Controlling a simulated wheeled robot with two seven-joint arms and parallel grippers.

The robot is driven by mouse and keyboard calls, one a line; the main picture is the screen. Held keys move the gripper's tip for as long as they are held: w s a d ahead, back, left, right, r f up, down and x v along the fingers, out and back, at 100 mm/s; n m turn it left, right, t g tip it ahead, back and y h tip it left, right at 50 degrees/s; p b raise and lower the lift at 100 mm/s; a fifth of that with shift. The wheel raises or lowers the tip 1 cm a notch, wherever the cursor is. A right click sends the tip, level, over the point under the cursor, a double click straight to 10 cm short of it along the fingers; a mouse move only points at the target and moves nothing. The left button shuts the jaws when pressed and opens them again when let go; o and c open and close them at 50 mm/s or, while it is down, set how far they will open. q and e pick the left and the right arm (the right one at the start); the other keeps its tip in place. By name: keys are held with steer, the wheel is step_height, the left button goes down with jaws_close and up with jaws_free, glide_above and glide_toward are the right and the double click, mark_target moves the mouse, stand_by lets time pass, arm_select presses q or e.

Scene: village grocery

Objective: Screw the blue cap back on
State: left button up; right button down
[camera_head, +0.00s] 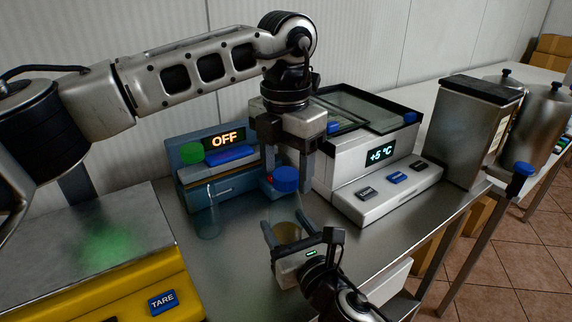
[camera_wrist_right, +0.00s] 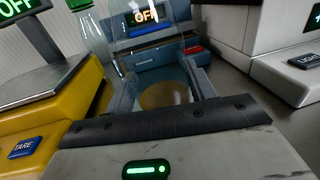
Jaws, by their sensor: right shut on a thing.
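A clear bottle (camera_head: 285,232) with amber contents stands upright between the fingers of my right gripper (camera_head: 283,236), which is shut on it. In the right wrist view the bottle (camera_wrist_right: 163,96) is see-through and its top is cut off. The blue cap (camera_head: 286,179) is directly above the bottle in the head view. My left gripper (camera_head: 289,186) points down with its fingertips at the cap's sides. I cannot tell whether they touch the cap, or whether the cap touches the bottle.
A clear bottle with a green cap (camera_head: 192,153) stands to the left. Behind is a blue device (camera_head: 222,187) reading OFF. A white cooler (camera_head: 372,153) reading +5 °C stands right, a yellow scale (camera_head: 150,283) front left. Metal canisters (camera_head: 468,135) stand farther right.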

arm_select(q)
step_height(320, 180, up, 12)
stand_by(0.6)
arm_select(e)
steer(key=shift+c, duration=2.2)
jaws_free()
arm_select(q)
steer(key=shift+f+b, duration=1.1)
arm_select(e)
steer(key=v, duration=1.6)
